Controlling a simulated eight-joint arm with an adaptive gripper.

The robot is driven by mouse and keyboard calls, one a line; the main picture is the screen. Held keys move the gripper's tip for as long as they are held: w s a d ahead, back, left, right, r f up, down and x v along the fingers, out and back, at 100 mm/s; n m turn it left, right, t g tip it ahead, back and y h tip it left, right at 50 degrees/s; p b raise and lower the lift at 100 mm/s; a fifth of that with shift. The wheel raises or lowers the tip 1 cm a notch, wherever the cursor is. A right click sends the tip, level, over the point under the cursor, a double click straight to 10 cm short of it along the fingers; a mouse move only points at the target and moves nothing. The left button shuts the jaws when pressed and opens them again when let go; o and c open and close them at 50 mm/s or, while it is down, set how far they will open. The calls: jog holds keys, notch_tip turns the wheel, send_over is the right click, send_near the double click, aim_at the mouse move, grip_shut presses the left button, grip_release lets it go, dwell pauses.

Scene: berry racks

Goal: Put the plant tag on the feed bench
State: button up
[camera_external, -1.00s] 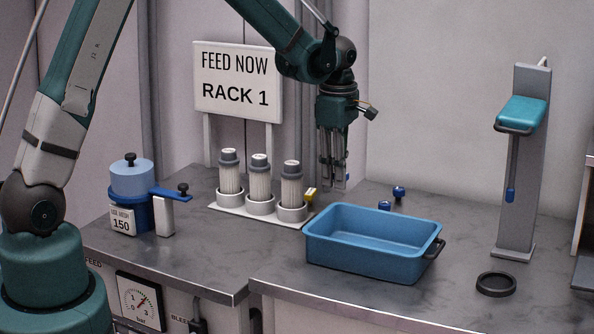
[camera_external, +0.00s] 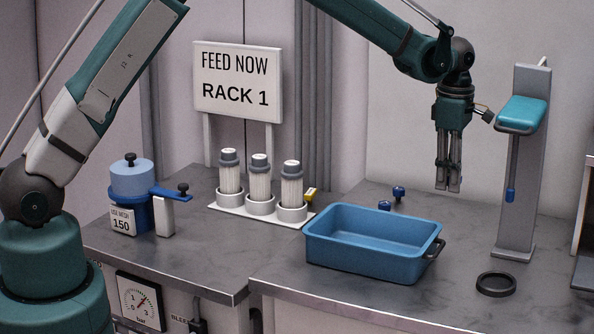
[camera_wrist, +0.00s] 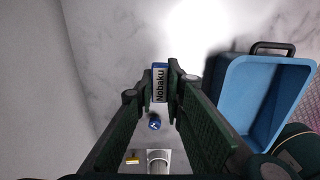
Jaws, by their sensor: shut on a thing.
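My gripper (camera_external: 448,188) hangs in the air above the right-hand worktop (camera_external: 440,300), behind and right of the blue tray. In the wrist view, my gripper (camera_wrist: 161,88) is shut on the plant tag (camera_wrist: 160,84), a small blue and white piece lettered "Nobaku". The tag cannot be made out in the external view. The feed bench (camera_external: 195,262), the grey marbled worktop at the left with "FEED" lettering on its front, is clear along its front part.
A blue tray (camera_external: 375,268) stands on the right worktop, with blue knobs (camera_external: 399,193) behind it. A rack of white filters (camera_external: 260,185) and a blue canister (camera_external: 132,185) stand on the left. A grey stand (camera_external: 520,180) and black ring (camera_external: 496,284) are at right.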

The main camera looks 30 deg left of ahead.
jog(key=shift+f, duration=0.1)
dwell(0.4)
jog(key=shift+f, duration=3)
jog(key=shift+f, duration=1.9)
jog(key=shift+f+b, duration=0.15)
jog(key=shift+b, duration=0.15)
jog(key=o, duration=0.7)
jog(key=shift+c, duration=0.2)
notch_tip(320, 180, up, 12)
jog(key=shift+r+p, duration=0.2)
jog(key=shift+p, duration=0.15)
